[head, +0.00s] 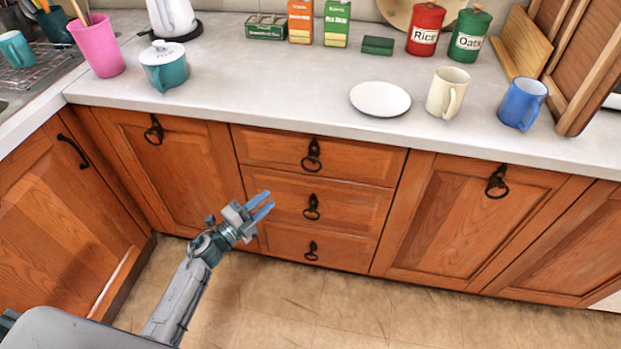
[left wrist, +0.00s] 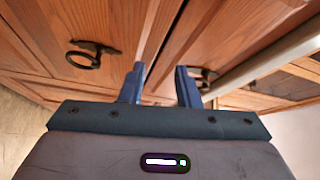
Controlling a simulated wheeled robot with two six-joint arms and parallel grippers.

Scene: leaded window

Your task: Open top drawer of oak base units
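The oak base unit has a stack of three drawers. The top drawer (head: 265,149) is shut flush, with a dark ring pull (head: 313,158) at its middle. The middle drawer (head: 350,205) and bottom drawer (head: 345,252) are shut too, each with a similar pull. My left gripper (head: 270,201) is in front of the drawers, left of the middle drawer's pull in the picture, and lower than the top pull. Its blue fingers are apart and empty. The left wrist view shows the fingers (left wrist: 159,70) spread, with dark pulls beyond them; I cannot tell which pulls. My right gripper is out of view.
Shut cupboard doors flank the drawers, left (head: 180,165) and right (head: 470,220). On the worktop (head: 270,90) stand a teal lidded pot (head: 164,70), a white plate (head: 380,99), a cream mug (head: 445,93) and a blue mug (head: 521,103). The floor before the drawers is clear.

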